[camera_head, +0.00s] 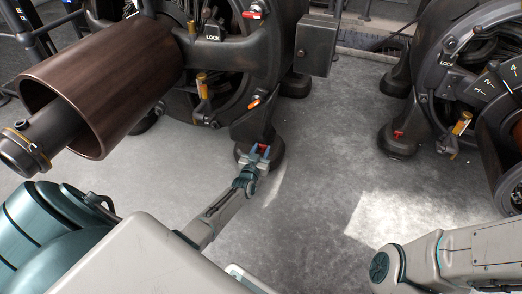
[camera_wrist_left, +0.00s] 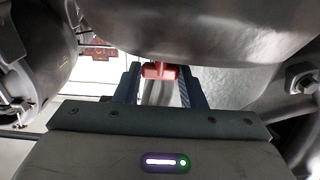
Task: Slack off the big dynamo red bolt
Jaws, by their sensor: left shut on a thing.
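The big dynamo (camera_head: 262,45) stands at the upper left of the head view, with a wide brown drum on its side. Its red bolt (camera_head: 264,148) sits low on the dynamo's dark foot. My left gripper (camera_head: 259,154) reaches the foot and is shut on the red bolt. In the left wrist view the red T-shaped bolt head (camera_wrist_left: 159,70) shows between the two blue-grey fingers, just under a rounded dark metal part. The fingers hide the bolt's sides. My right gripper is out of view; only part of my right arm shows at the lower right.
A second dynamo (camera_head: 450,75) stands at the right, with a red bolt (camera_head: 398,134) on its foot and a numbered dial. LOCK levers (camera_head: 213,28) and orange-yellow handles (camera_head: 202,85) stick out from the machines. The grey floor (camera_head: 325,150) between the dynamos is clear.

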